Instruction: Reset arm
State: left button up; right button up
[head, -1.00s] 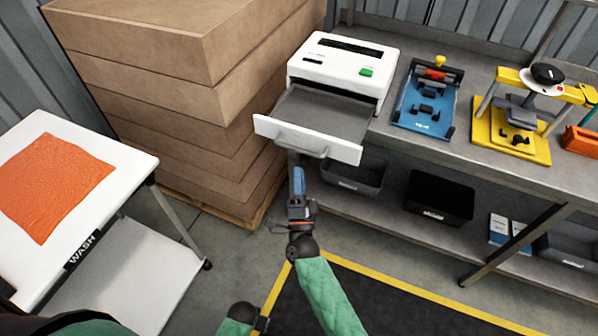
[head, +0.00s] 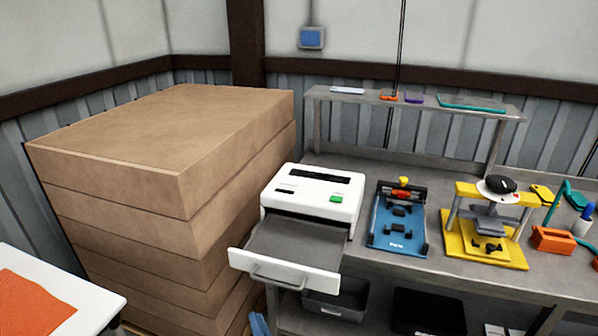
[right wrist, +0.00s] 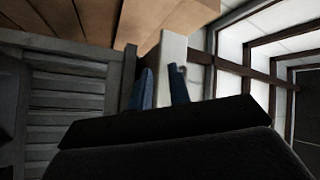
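My right gripper shows in the head view only as blue fingertips (head: 258,325) at the bottom edge, below the drawer front. In the right wrist view its two blue fingers (right wrist: 163,88) stand apart with nothing held between them. A pale surface, perhaps the drawer front, lies beyond them. The white machine (head: 312,199) on the bench has its grey-bedded drawer (head: 283,274) pulled out, with a handle on the front. The fingertips look apart from the handle. My left gripper is not in view.
Stacked brown cartons (head: 190,160) stand left of the machine. A blue fixture (head: 398,222) and a yellow press (head: 485,240) stand on the grey bench (head: 440,282) to the right. A white table (head: 92,302) with an orange cloth (head: 30,305) is at lower left.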

jog(key=s+d+f+n+g+h, duration=0.1)
jog(key=d+f+n+g, duration=0.2)
jog(key=f, duration=0.4)
jog(key=s+d+f+n+g+h, duration=0.1)
jog(key=s+f+n+g, duration=0.15)
jog(key=f+g, duration=0.35)
jog(key=d+f+n+g+h, duration=0.15)
jog(key=f+n, duration=0.25)
jog(key=f, duration=0.5)
jog(key=s+d+f+g+h, duration=0.2)
jog(key=s+d+f+g, duration=0.1)
jog(key=s+d+f, duration=0.4)
jog(key=s+d+f+g+h, duration=0.25)
jog(key=s+d+f, duration=0.35)
jog(key=d, duration=0.4)
jog(key=s+d+f+g, duration=0.1)
jog(key=s+d+f, duration=0.1)
jog(key=s, duration=0.4)
jog(key=s+d+f+m+g, duration=0.1)
jog(key=s+d+f, duration=0.2)
jog(key=s, duration=0.3)
jog(key=shift+s+d+f, duration=0.2)
jog(key=shift+s+f, duration=0.05)
